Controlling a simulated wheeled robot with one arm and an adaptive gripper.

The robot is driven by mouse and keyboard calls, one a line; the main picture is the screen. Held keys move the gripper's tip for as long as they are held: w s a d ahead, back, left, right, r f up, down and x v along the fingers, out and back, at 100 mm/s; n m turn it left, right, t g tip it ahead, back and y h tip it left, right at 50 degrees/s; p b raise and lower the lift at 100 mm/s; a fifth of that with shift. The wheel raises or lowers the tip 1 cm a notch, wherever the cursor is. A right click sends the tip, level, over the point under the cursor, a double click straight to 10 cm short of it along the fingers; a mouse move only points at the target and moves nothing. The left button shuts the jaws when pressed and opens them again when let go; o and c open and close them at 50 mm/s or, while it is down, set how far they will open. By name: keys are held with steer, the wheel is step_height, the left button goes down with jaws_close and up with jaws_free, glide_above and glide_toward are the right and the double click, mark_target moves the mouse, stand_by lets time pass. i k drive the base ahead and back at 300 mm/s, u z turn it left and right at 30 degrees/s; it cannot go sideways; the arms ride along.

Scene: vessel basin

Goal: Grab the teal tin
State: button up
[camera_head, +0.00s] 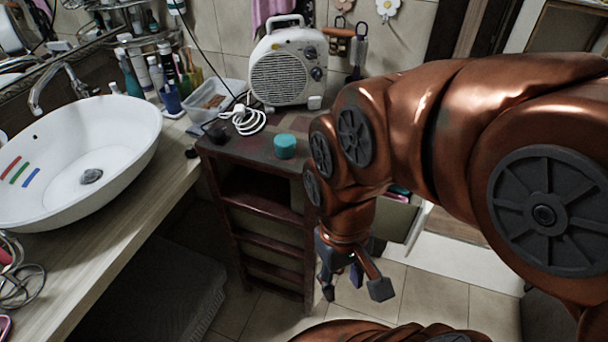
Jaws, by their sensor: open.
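The teal tin (285,146) is a small round tin that stands on the top of the dark wooden cabinet (262,236), near its front right part. My gripper (353,287) hangs from the copper arm, pointing down, in front of the cabinet's right side and lower than its top. Its fingers are spread and nothing is between them. The gripper is apart from the tin, below and to the right of it in the picture. The arm's wrist passes close to the tin's right side in the picture but leaves it in full view.
A white fan heater (284,68) stands behind the tin, with a coiled white cable (246,120) to the left. A plastic container (216,97) sits at the back left. A white vessel basin (120,128) with coloured strips stands on the wooden counter (112,236) at left.

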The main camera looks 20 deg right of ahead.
mark_target(284, 143)
steer(key=u, duration=2.85)
steer(key=k, duration=1.5)
steer(key=z, duration=1.9)
